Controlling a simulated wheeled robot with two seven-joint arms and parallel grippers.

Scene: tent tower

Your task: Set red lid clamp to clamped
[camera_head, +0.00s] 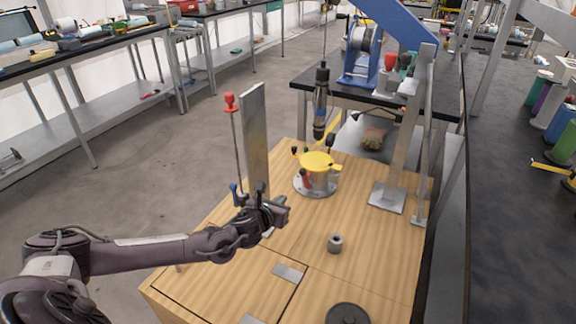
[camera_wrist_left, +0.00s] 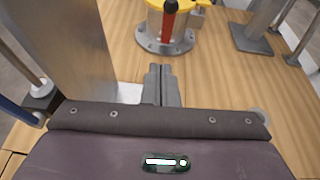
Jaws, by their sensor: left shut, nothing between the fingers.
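The red lid clamp (camera_head: 307,179) is a small red handle on the side of a metal pot with a yellow lid (camera_head: 317,160). In the left wrist view the red clamp handle (camera_wrist_left: 169,20) stands roughly upright against the pot, at the top of the picture, with the yellow lid partly cut off. My left gripper (camera_head: 283,212) is in front of the pot and a little left of it, apart from it. In the left wrist view the fingers (camera_wrist_left: 162,84) are together and empty, pointing toward the pot base. My right gripper is not in view.
An upright metal plate (camera_head: 255,140) and a thin rod with a red top (camera_head: 230,103) stand just left of my gripper. A small grey cylinder (camera_head: 335,243) stands on the wooden table. A metal post (camera_head: 405,150) on a base plate is at the right. A dark tool (camera_head: 321,100) hangs above the pot.

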